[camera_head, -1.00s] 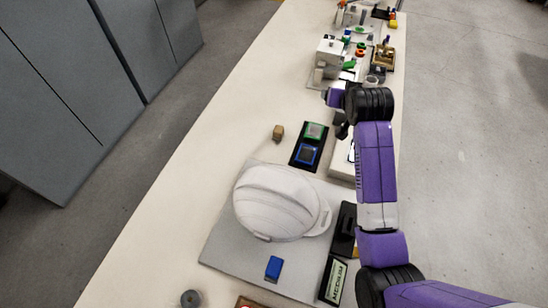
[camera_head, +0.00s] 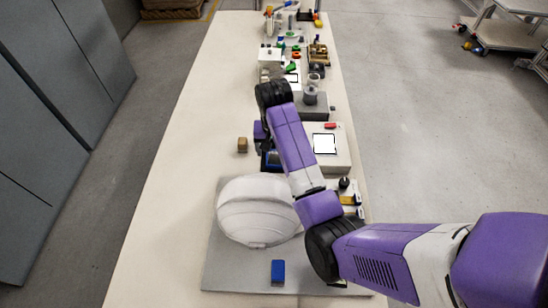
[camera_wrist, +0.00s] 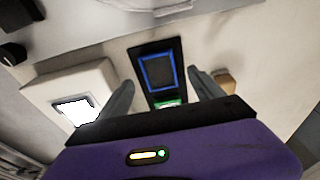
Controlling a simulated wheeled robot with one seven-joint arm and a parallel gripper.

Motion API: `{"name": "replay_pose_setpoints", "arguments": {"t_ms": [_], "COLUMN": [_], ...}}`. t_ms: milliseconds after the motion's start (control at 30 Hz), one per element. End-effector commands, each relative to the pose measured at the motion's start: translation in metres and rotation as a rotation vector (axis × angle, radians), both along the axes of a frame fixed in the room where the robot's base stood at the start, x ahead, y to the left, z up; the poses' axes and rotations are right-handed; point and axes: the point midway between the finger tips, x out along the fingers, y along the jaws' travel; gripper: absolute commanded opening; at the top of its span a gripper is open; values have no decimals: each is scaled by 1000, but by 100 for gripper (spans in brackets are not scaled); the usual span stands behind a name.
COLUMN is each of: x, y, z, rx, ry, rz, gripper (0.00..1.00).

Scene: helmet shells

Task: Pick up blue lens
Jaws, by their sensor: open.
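The blue lens (camera_wrist: 158,70) is a dark square with a blue border, lying in a black tray (camera_wrist: 176,45) on the table. A green-edged lens (camera_wrist: 168,104) is beside it, partly hidden by my gripper body. In the head view the blue lens (camera_head: 273,158) shows only in part behind my arm. My gripper (camera_wrist: 161,77) is open and empty, its fingers on either side of the tray in the wrist view, apparently above it. In the head view my gripper (camera_head: 262,143) is mostly hidden by my arm.
A white helmet shell (camera_head: 250,210) and a blue block (camera_head: 278,270) rest on a grey board (camera_head: 235,277). A small brown block (camera_head: 242,145) is left of the tray. A white box (camera_head: 340,160) stands right. The table's left side is clear.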

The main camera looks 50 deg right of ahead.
Motion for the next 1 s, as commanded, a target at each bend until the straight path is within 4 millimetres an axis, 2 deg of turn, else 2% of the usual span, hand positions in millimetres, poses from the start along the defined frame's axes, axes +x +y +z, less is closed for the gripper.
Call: {"name": "replay_pose_setpoints", "arguments": {"t_ms": [200,500,833,1000], "x": [1,2,2,2], "y": [-2,-3,-2,-3], "z": [-26,-30,-30,-30], "rx": [2,0,0,0], "ry": [1,-1,-1,-1], "rz": [0,0,0,0], "gripper": [76,74,10,10]}}
